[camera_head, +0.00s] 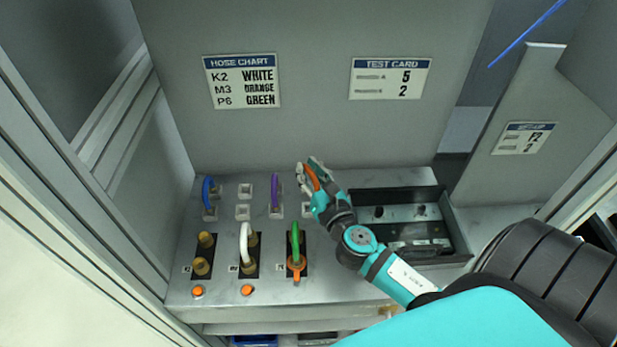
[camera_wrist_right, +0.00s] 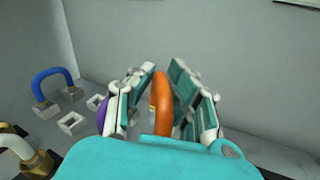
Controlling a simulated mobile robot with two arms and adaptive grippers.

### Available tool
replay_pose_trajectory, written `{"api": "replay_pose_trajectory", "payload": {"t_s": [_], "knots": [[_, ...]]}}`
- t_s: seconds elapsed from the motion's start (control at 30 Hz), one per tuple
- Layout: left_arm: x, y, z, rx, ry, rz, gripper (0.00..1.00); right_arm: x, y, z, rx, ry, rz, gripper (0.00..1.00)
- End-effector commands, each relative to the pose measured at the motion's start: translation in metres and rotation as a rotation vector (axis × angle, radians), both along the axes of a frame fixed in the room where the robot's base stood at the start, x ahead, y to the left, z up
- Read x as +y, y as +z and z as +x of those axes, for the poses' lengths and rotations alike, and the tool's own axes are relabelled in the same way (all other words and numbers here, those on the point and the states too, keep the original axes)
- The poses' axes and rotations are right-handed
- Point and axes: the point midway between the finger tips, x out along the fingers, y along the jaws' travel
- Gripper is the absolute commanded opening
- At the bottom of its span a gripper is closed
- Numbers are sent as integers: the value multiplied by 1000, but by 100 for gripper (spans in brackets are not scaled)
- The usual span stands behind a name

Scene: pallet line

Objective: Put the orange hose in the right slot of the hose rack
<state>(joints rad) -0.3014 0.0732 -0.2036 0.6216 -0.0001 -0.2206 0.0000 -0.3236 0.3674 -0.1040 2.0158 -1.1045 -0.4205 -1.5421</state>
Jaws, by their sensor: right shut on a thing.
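The orange hose (camera_head: 312,178) is a short bent piece between the fingers of my right gripper (camera_head: 309,169). My right gripper is shut on it above the back of the metal bench. In the right wrist view, the hose (camera_wrist_right: 160,104) arches upright between the teal finger pads. Its lower ends are hidden by the gripper body. The hose rack is the back row of pale square sockets; a blue hose (camera_head: 206,190) stands at its left and a purple hose (camera_head: 275,190) further right. A right socket (camera_head: 307,210) shows partly beside my gripper. My left gripper is out of view.
In front stand black plates with brass fittings (camera_head: 202,266), a white hose (camera_head: 245,243) and a green hose (camera_head: 295,240) with an orange ring at its base. A black tray (camera_head: 459,226) lies right, behind my arm. A wall with cards rises behind the bench.

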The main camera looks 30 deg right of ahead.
Motion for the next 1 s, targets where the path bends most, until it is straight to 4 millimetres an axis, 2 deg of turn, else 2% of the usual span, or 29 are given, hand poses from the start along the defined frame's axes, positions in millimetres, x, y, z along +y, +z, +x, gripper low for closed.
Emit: {"api": "replay_pose_trajectory", "payload": {"t_s": [0.23,0.53,0.77,0.8,0.93,1.0], "knots": [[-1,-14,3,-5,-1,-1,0,-1,-33,0,2,-2,2,0],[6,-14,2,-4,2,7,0,0,-35,0,1,0,0,0],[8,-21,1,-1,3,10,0,0,-43,0,1,0,0,0],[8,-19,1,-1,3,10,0,0,-41,0,1,0,0,18],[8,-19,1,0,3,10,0,0,-41,0,1,0,0,35],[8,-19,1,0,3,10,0,0,-41,0,1,0,0,38]]}}
